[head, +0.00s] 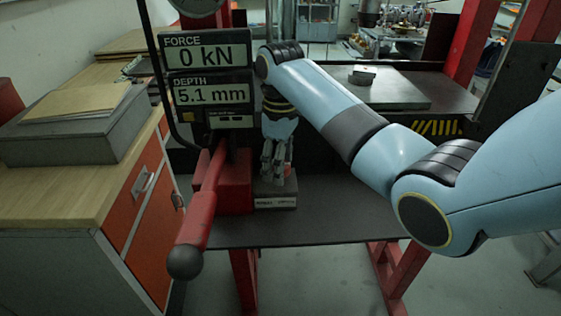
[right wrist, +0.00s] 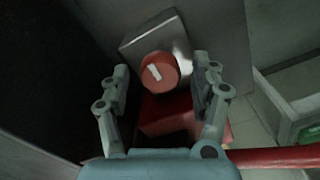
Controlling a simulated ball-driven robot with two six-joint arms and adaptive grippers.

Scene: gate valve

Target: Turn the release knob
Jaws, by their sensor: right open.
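The release knob (right wrist: 158,73) is a red round knob with a white mark on its face, on a grey metal block (right wrist: 170,38) in the right wrist view. My right gripper (right wrist: 161,66) is open. Its two fingers appear on either side of the knob, with gaps visible on both sides; I cannot tell how far the tips are from it in depth. In the head view my right gripper (head: 277,170) points down beside the red press base, above a small labelled block (head: 276,203). The knob is not discernible there. My left gripper is not in view.
A long red lever (head: 205,200) with a dark ball end sticks out left of my gripper. A display (head: 207,72) reads FORCE 0 kN and DEPTH 5.1 mm. A wooden-topped cabinet (head: 75,195) stands at left. The dark bench top (head: 330,222) is clear in front.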

